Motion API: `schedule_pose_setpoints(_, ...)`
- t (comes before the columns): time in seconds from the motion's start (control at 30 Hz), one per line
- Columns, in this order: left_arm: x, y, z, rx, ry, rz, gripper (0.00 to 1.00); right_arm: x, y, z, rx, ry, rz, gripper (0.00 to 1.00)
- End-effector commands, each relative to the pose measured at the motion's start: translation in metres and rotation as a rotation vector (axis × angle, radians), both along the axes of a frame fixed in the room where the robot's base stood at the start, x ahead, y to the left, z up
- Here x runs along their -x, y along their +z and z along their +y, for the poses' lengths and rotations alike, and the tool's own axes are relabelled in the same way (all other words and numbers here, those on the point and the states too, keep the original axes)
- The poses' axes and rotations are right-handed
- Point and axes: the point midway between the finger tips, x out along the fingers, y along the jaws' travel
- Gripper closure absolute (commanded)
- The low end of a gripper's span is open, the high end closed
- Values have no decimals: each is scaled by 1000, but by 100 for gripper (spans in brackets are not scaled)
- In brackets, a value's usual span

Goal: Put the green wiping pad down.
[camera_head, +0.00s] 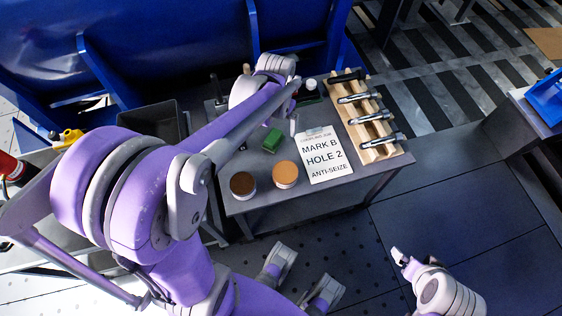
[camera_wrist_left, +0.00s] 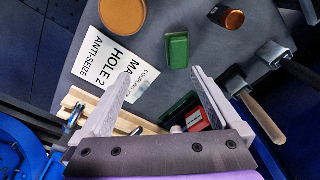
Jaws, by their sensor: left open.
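The green wiping pad (camera_head: 271,140) lies on the grey table top (camera_head: 331,195), left of the white card (camera_head: 325,158). In the left wrist view the pad (camera_wrist_left: 177,51) lies just beyond the fingertips, nearer the right-hand finger. My left gripper (camera_wrist_left: 162,80) is open, with nothing seen between its fingers. In the head view my left forearm and wrist reach over the table and hide part of it. My right gripper (camera_head: 400,256) is low at the right, away from the table; its jaws are too small to read.
A brown-topped jar (camera_head: 243,184) and an orange-topped jar (camera_head: 285,173) stand near the front edge. A wooden rack (camera_head: 376,149) with several metal tools is at the right. A dark bin (camera_head: 152,121) stands left. The wrist view shows a copper-coloured cylinder (camera_wrist_left: 232,19) and handled tools (camera_wrist_left: 262,115).

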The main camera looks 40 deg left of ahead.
Motion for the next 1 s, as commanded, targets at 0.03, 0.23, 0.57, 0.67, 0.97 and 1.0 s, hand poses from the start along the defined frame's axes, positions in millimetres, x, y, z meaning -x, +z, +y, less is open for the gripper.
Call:
schedule_pose_setpoints(0.03,15,9,-17,-5,-13,-28,2,0,0,0,0,0,0,2)
schedule_pose_setpoints(0.23,70,29,-67,-17,-49,-158,2,0,0,0,0,0,0,2)
schedule_pose_setpoints(0.57,136,22,-108,-2,-86,-320,2,0,0,0,0,0,0,2)
schedule_pose_setpoints(0.67,142,20,-111,1,-89,-336,2,0,0,0,0,0,0,2)
schedule_pose_setpoints(0.97,143,20,-112,2,-89,-341,2,0,0,0,0,0,0,2)
schedule_pose_setpoints(1.0,143,20,-112,2,-89,-341,2,0,1,0,0,0,0,2)
